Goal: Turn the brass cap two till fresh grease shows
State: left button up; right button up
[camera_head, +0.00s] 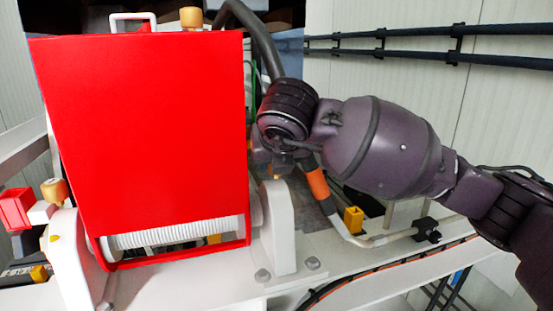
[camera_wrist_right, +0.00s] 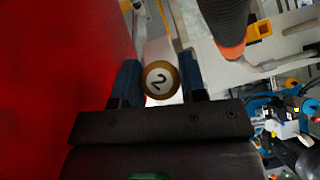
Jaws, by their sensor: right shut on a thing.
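The brass cap two (camera_wrist_right: 160,85) shows in the right wrist view as a round brass-rimmed cap with a pale face and a dark 2, which appears turned on its side. My right gripper (camera_wrist_right: 160,80) is shut on it, with one dark finger on each side. No grease can be made out around the cap. In the head view my right arm reaches in from the right beside the red guard (camera_head: 145,140); its wrist and the guard hide the held cap there. My left gripper is in neither view.
The red guard stands close beside my right gripper. Other brass caps sit at the top (camera_head: 191,17) and lower left (camera_head: 54,192). A hose with an orange sleeve (camera_head: 318,184) and a yellow block (camera_head: 353,219) lie just right of the wrist. Dark pipes run along the wall.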

dwell(0.4)
jog(key=o, duration=0.9)
jog(key=shift+r, duration=0.1)
jog(key=v, duration=1)
jog(key=shift+s+r, duration=0.25)
jog(key=shift+s, duration=0.05)
